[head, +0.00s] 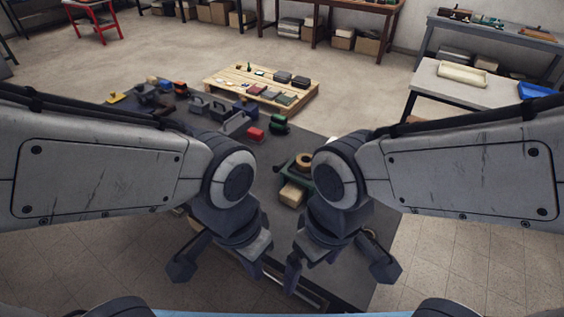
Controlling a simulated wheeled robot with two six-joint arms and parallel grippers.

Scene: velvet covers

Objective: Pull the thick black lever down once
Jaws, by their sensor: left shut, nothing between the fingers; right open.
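No thick black lever can be made out for certain. A green device (285,190) with a tan ring (304,161) and a light tan block (291,195) sits on the dark table beyond my grippers. A small dark knob-like part (280,169) shows at its left side; I cannot tell whether it is the lever. My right forearm hides part of the area beside it. My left gripper (256,266) is shut and empty over the near part of the table. My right gripper (306,266) is open and empty, just right of it. Both point downward, apart from the device.
A wooden pallet (228,77) with small items lies beyond. Workbenches stand at the back and right.

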